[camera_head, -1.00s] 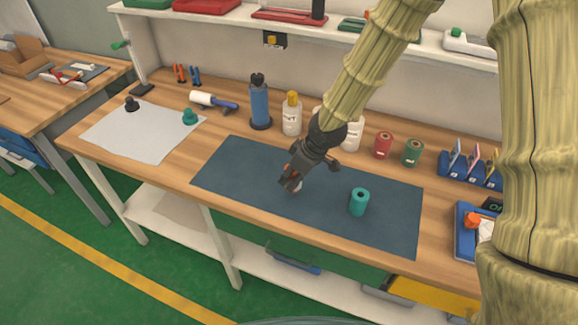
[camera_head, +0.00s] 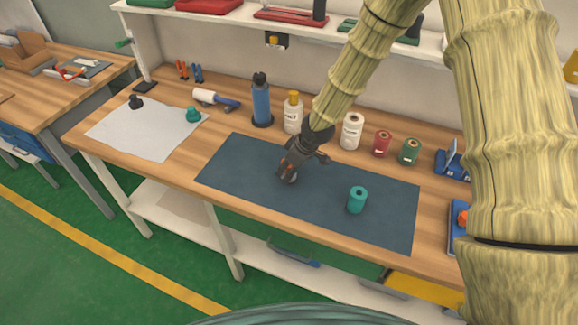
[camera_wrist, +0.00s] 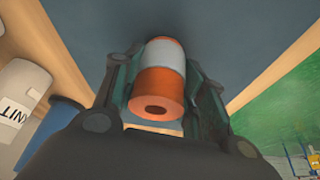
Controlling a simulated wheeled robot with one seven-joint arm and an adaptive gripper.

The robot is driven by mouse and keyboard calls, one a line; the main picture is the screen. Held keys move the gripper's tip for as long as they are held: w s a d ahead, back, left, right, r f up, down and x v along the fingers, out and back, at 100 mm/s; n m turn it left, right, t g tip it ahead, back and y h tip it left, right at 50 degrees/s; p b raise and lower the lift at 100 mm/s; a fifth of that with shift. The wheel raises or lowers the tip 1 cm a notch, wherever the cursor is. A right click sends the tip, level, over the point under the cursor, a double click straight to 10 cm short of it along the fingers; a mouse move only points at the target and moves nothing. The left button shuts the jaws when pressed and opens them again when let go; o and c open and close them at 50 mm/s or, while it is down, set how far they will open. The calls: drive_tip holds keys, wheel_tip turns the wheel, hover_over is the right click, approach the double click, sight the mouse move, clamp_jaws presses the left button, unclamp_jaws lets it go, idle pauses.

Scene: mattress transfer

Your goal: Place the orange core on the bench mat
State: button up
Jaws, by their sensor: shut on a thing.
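The orange core (camera_wrist: 160,82), a cylinder with a pale band and a dark hole in its end, sits between the fingers of my gripper in the wrist view. My gripper (camera_head: 287,174) is shut on it, over the left-middle part of the dark blue bench mat (camera_head: 245,155). In the head view my fingers hide most of the core. I cannot tell whether it touches the mat, which also fills the upper part of the wrist view (camera_wrist: 210,30).
A teal core (camera_head: 357,200) stands on the mat to the right of my gripper. Behind the mat are a blue bottle (camera_head: 261,103), white bottles (camera_head: 292,115), a red spool (camera_head: 382,143) and a green spool (camera_head: 410,151). A white sheet (camera_head: 145,135) lies at left.

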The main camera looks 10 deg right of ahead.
idle(0.3)
drive_tip(key=o, duration=1.1)
drive_tip(key=shift+f, duration=0.15)
drive_tip(key=shift+r, duration=0.25)
drive_tip(key=b+v, duration=0.2)
drive_tip(key=v, duration=1)
drive_tip(key=shift+b, duration=0.3)
